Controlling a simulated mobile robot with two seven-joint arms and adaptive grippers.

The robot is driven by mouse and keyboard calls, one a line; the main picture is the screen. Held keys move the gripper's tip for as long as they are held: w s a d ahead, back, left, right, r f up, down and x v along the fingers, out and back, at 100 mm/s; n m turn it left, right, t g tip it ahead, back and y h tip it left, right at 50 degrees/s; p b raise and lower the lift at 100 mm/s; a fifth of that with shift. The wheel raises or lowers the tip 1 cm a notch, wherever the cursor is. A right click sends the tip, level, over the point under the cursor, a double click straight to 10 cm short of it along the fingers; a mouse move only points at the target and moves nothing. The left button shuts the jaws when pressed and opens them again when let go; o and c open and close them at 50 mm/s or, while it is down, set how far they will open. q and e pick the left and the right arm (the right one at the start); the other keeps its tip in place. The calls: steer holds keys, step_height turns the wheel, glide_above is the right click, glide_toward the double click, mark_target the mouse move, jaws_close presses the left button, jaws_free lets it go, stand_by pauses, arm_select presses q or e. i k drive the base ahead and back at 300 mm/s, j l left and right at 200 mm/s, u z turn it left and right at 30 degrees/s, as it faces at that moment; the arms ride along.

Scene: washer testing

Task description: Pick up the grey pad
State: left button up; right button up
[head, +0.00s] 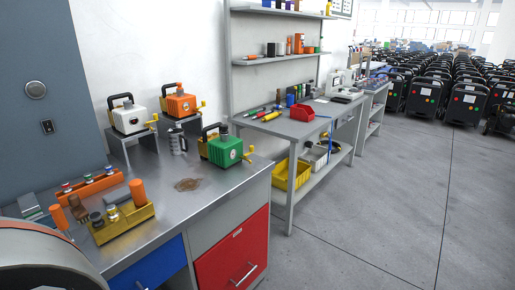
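Flat grey and greenish pad-like pieces (29,204) lie at the far left of the metal workbench (222,181), beside the orange holder. They are small in the view, and I cannot tell for sure which one is the grey pad. Neither of my grippers shows in the head view.
An orange holder (88,187) and a yellow tray (124,222) with small parts stand near the pads. A green machine (222,151) stands further right, with white (129,120) and orange (179,103) ones behind. A large rounded grey shape (40,262) covers the lower left corner.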

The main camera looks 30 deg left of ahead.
mark_target(117, 196)
steer(key=u, duration=2.1)
